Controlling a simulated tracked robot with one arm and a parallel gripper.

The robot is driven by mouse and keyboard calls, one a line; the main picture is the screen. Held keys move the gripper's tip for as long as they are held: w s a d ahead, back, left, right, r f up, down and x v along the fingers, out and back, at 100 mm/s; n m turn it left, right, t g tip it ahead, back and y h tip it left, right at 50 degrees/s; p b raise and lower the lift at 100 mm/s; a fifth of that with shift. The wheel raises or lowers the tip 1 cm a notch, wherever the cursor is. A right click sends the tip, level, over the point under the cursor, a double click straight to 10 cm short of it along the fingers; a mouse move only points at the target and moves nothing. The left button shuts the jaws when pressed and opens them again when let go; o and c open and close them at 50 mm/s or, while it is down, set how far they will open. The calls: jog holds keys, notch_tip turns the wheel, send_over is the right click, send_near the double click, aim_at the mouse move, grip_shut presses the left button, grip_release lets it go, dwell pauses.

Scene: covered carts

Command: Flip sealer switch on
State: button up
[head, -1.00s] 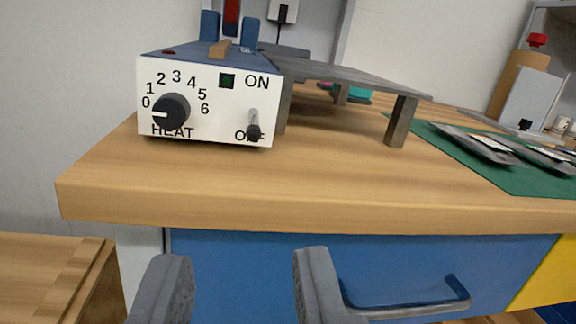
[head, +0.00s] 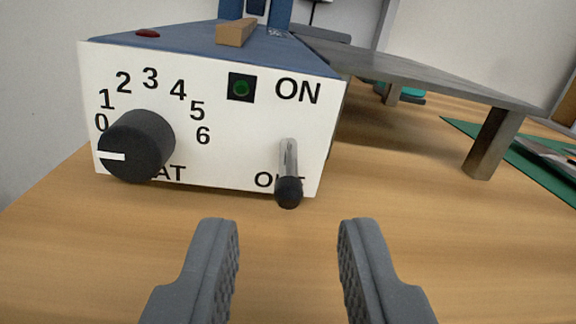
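The sealer (head: 225,155) is a box with a white front panel and a blue top, standing on the wooden worktop. Its switch (head: 288,175) is a metal lever with a black tip. The lever points down, with its tip over the OFF label. ON is printed above it. A dark green indicator (head: 241,88) sits left of ON. The black heat knob (head: 137,146) has its white mark pointing left, just below 0. My gripper (head: 288,245) is open and empty. Its two fingers appear below the panel in the picture, on either side of the lever's line, apart from it.
The wooden worktop (head: 400,235) is clear in front of the sealer. A grey raised shelf (head: 440,82) on legs stands to the right. A green mat (head: 555,165) with packets lies at the far right. A wooden piece (head: 236,33) rests on the sealer's top.

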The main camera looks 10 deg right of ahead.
aim_at(287, 204)
jog(key=shift+w+d, duration=0.15)
jog(key=shift+w, duration=1.35)
grip_shut()
